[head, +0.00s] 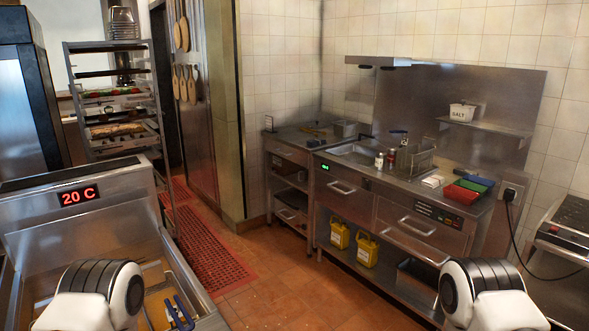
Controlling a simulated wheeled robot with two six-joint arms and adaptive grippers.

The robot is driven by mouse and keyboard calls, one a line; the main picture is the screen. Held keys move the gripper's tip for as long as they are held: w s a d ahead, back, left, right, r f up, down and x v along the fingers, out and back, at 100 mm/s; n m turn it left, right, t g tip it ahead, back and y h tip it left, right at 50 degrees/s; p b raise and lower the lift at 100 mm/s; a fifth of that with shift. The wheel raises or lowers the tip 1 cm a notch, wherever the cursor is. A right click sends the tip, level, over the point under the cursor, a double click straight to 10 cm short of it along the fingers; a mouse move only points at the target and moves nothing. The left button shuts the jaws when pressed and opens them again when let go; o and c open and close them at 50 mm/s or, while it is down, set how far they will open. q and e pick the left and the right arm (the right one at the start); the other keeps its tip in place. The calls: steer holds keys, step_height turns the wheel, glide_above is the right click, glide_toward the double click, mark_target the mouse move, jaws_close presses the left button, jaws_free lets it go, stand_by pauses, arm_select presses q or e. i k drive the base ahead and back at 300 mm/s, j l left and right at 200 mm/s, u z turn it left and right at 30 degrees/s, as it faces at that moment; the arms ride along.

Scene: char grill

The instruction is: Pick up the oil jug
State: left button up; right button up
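Two yellow jugs with white labels stand side by side on the low shelf under the steel counter, right of centre in the head view: a left one (339,234) and a right one (367,249). They look like oil jugs, but their labels are too small to read. Both stand upright and well apart from me across the floor. Only white and black segments of my two arms show at the bottom left and bottom right. Neither gripper is in view.
A steel fryer unit (85,215) reading 20 C stands close at left. A tray rack (115,100) is behind it. A red floor mat (205,250) lies on open tiled floor. The steel counter (400,205) has drawers. At right are a cable and another appliance (570,225).

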mark_target(340, 232)
steer(key=i+l+z, duration=0.75)
steer(key=i+z, duration=0.25)
steer(key=i+u, duration=0.25)
steer(key=i, duration=0.15)
steer(key=i+l+u, duration=0.25)
steer(key=i, duration=0.15)
steer(key=i+l+u, duration=0.1)
steer(key=i+u, duration=0.15)
steer(key=i, duration=0.15)
steer(key=i+j+u, duration=0.3)
steer(key=i+u, duration=0.2)
steer(key=i+j+u, duration=0.1)
steer(key=i+u, duration=0.35)
steer(key=i+l+u, duration=0.15)
steer(key=i+u, duration=0.35)
steer(key=i, duration=0.15)
steer(key=i+j+z, duration=0.1)
steer(key=i+z, duration=0.3)
steer(key=i+j+z, duration=0.4)
steer(key=i, duration=0.15)
steer(key=i+j+z, duration=1.15)
steer(key=j, duration=0.35)
steer(key=i+j+z, duration=0.15)
steer(key=j+z, duration=0.25)
steer(key=j, duration=0.3)
steer(key=j+z, duration=0.4)
steer(key=j, duration=0.3)
steer(key=j+z, duration=0.35)
steer(key=j, duration=0.45)
